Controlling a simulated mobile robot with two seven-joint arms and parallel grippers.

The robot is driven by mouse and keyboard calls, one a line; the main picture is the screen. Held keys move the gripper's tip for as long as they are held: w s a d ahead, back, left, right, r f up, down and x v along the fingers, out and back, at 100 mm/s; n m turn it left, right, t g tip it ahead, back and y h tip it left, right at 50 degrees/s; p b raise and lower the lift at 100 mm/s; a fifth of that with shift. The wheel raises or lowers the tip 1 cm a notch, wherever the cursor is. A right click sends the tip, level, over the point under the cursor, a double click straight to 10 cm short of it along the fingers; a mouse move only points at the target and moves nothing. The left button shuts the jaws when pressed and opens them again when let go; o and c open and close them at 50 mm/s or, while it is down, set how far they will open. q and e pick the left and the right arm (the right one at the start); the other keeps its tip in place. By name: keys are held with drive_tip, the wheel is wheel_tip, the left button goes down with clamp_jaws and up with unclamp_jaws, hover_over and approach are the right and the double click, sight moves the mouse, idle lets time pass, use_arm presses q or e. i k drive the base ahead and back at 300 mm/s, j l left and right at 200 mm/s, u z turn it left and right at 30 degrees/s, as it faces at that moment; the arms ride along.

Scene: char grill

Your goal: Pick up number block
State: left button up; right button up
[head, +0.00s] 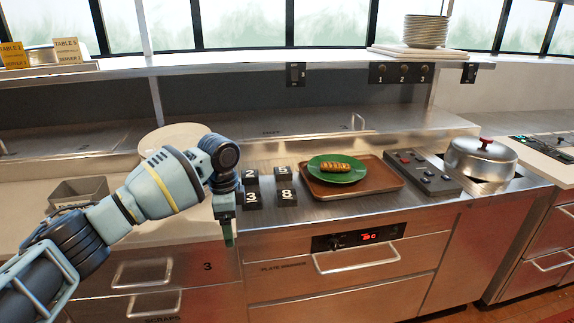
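Several black number blocks stand in a cluster on the steel counter. The "2" block (251,175) and "5" block (283,172) are at the back; the "3" block (252,198) and "8" block (286,194) are in front. My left gripper (228,238) points down just left of the "3" block, near the counter's front edge. It looks apart from the blocks, and no block shows in it. Its fingers are seen side-on, so the opening cannot be judged. My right gripper is out of view.
Right of the blocks, a green plate (337,175) with grilled food sits on a brown tray (390,184). Farther right are a dark control panel (425,174) and a lidded pot (480,155). A pale round plate (172,136) and grey bin (79,190) are left.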

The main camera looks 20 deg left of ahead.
sight(282, 173)
drive_tip(key=i, duration=1.25)
